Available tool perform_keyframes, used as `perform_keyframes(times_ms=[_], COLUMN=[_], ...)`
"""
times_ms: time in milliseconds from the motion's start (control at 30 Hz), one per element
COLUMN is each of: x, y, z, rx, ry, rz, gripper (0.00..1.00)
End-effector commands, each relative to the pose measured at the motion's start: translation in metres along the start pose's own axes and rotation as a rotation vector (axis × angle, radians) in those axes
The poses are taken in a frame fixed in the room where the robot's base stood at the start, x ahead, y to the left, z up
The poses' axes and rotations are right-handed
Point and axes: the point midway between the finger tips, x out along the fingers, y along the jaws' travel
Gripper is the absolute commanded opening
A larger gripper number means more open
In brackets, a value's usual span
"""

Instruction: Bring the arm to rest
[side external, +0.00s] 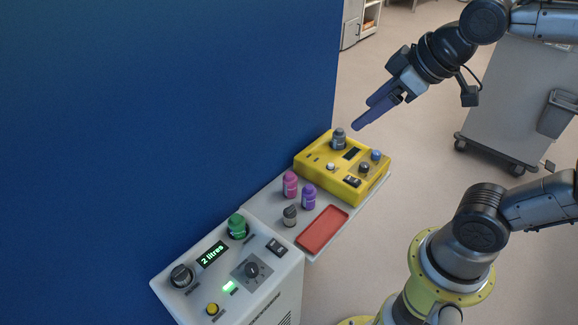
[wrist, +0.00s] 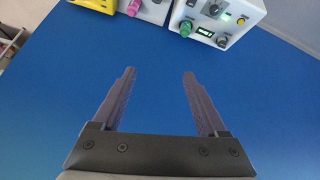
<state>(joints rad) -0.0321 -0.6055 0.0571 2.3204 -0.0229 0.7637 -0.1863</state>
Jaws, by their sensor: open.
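My gripper (side external: 371,112) is in the air above and to the right of the yellow box in the side external view, its fingers pointing down and to the left. In the wrist view my gripper (wrist: 157,75) shows two purple-grey fingers spread well apart, with only blue surface behind them. It is open and empty, and touches nothing that I can see. My arm comes in from the right edge of the side external view.
A blue wall (side external: 150,110) stands behind.

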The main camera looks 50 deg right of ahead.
Motion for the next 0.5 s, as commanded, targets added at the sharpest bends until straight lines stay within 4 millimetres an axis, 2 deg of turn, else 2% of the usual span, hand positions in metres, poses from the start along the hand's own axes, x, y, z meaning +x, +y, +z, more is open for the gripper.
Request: perform_keyframes(times_ms=[33,100,233,300,500], x=[-0.009,-0.014,-0.011,-0.008,-0.009], y=[0.000,-0.003,-0.012,-0.015,-0.015], z=[0.017,0.038,0.074,0.084,0.085], rx=[0.041,0.093,0.172,0.202,0.233], ry=[0.007,-0.002,-0.069,-0.107,-0.116], rz=[0.009,0.011,-0.004,-0.010,-0.011], gripper=[0.76,0.76,0.76,0.76,0.76])
